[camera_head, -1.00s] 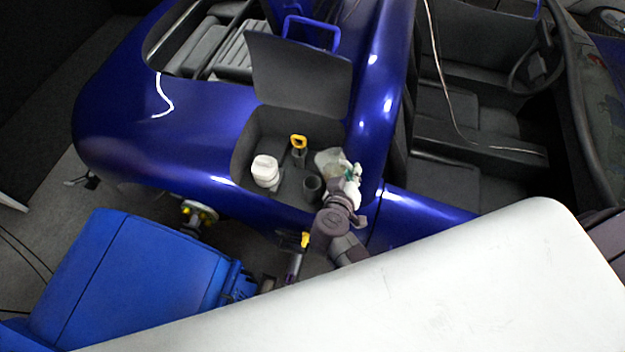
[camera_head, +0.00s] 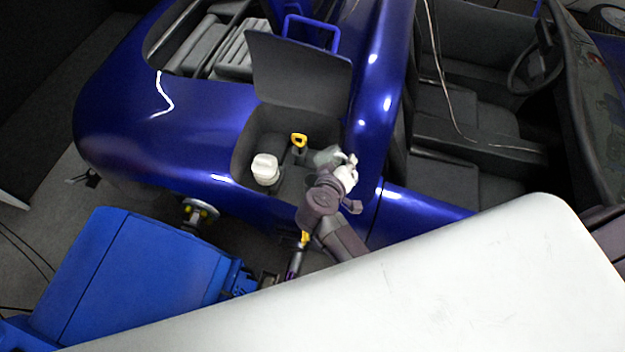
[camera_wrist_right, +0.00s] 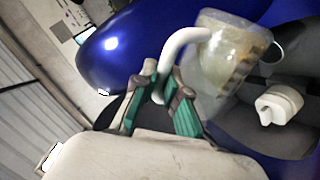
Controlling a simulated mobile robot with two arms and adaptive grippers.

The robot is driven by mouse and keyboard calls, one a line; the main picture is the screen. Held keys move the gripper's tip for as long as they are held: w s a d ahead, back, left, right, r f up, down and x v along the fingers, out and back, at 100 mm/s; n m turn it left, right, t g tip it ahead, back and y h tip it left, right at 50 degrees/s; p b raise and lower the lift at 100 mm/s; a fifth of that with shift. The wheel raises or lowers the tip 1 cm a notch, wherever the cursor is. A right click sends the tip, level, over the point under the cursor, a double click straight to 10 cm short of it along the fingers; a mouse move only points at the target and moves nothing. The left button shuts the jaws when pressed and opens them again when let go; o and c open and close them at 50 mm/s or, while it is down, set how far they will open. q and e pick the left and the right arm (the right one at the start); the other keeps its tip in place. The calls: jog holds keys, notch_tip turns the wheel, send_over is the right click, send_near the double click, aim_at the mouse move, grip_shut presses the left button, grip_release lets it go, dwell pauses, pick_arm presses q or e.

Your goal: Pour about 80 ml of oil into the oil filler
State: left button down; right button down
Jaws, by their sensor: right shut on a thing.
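My right gripper (camera_head: 346,172) is shut on the white handle of a translucent jug (camera_head: 327,156). In the right wrist view, the green-padded fingers (camera_wrist_right: 160,90) grip the handle, and the jug (camera_wrist_right: 228,58) shows a pale yellowish content and dark markings. The jug is held over the right side of the open compartment in the blue car. I cannot tell how far it is tilted or whether oil flows. The dark, round oil filler is hidden behind my gripper and wrist in the head view; a dark rim (camera_wrist_right: 277,52) beside the jug may be it. My left gripper is not in view.
A white-capped reservoir (camera_head: 265,169) stands in the compartment, left of the jug; a yellow-handled dipstick (camera_head: 299,141) is behind it. The raised lid (camera_head: 300,75) stands at the back. A blue machine (camera_head: 135,275) is at lower left.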

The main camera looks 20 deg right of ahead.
aim_at(339, 155)
jog(key=shift+w+a+r, duration=0.1)
jog(key=shift+w+r, duration=0.05)
jog(key=shift+r, duration=0.05)
jog(key=shift+w+a+n+g, duration=0.2)
jog(key=shift+w+n+g, duration=0.3)
jog(key=shift+w+g, duration=0.1)
dwell(0.9)
jog(key=shift+w+a+r, duration=0.1)
jog(key=shift+w, duration=0.1)
dwell(0.4)
jog(key=shift+w+a+r+n+g+h, duration=0.15)
jog(key=shift+w+r+n+g+h, duration=0.15)
jog(key=shift+r+n+g, duration=0.15)
dwell(1.1)
jog(key=shift+s+r, duration=0.1)
jog(key=shift+s, duration=0.1)
jog(key=shift+w+a+n+g, duration=0.15)
jog(key=shift+w+n+g, duration=0.1)
dwell(0.5)
